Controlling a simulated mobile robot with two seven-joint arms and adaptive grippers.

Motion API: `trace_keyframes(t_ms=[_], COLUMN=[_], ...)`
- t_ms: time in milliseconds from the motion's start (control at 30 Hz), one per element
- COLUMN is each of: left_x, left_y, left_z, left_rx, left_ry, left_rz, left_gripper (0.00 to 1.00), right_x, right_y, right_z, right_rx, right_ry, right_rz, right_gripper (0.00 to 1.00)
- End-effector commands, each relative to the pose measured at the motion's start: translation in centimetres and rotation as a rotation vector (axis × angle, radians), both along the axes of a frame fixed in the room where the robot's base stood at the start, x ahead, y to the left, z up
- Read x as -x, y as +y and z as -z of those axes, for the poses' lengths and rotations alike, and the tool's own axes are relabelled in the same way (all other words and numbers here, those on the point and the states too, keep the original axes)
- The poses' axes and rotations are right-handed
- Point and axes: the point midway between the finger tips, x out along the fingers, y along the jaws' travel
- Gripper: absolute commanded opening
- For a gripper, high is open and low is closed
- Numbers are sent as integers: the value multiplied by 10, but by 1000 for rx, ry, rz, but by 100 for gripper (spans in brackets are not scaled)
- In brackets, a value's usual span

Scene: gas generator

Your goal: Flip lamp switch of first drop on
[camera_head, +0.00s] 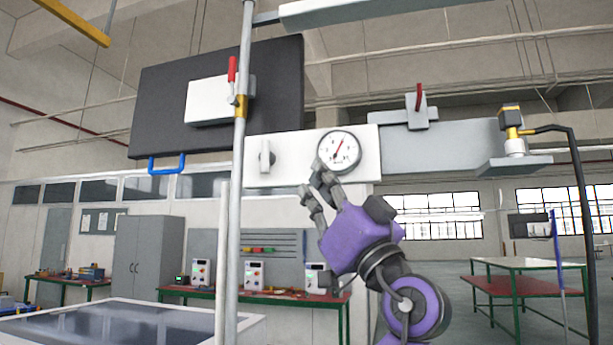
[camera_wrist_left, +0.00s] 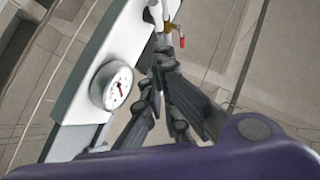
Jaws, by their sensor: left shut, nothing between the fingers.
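A white panel (camera_head: 210,101) on a dark board and a longer white panel (camera_head: 300,143) hang behind a vertical pipe. The longer panel carries a pale switch-like knob (camera_head: 266,157) and a round gauge (camera_head: 338,151); the gauge also shows in the left wrist view (camera_wrist_left: 112,86). No label shows which part is the lamp switch of the first drop. My left gripper (camera_head: 314,178), purple with grey fingers, is shut and empty just below the gauge, right of the knob. Its fingers also show in the wrist view (camera_wrist_left: 160,62). My right gripper is not in view.
A vertical pipe (camera_head: 234,180) with a red-handled valve (camera_head: 232,70) stands left of the knob. A grey box with a red lever (camera_head: 418,97) is at the upper right. A yellow-topped fitting (camera_head: 511,118) sits farther right. Worktables stand behind.

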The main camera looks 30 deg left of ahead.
Motion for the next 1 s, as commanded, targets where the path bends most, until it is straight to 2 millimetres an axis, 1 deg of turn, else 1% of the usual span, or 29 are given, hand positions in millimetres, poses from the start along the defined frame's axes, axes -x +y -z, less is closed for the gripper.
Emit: trace_keyframes(t_ms=[33, 100, 300, 400, 500, 633, 800, 1000], left_x=[1, -1, -11, -17, -24, -30, -33, -33], left_y=[7, 17, 45, 60, 74, 86, 92, 92], left_z=[-13, -25, -58, -68, -63, -61, -60, -59], left_rx=[0, 0, 0, 1, 0, -1, 1, 1], left_ry=[-6, -8, -8, -6, -4, -1, -2, -1], left_rz=[-3, -3, -2, -2, -2, -1, 1, 1], left_gripper=[0, 0, 0, 0, 0, 0, 0, 0], right_x=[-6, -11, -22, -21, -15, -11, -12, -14], right_y=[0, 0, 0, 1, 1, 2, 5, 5], right_z=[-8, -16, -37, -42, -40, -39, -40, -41], right_rx=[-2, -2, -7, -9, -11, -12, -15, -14], right_ry=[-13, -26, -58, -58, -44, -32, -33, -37], right_rz=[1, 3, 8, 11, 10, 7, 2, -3], right_gripper=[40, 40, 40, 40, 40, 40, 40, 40])
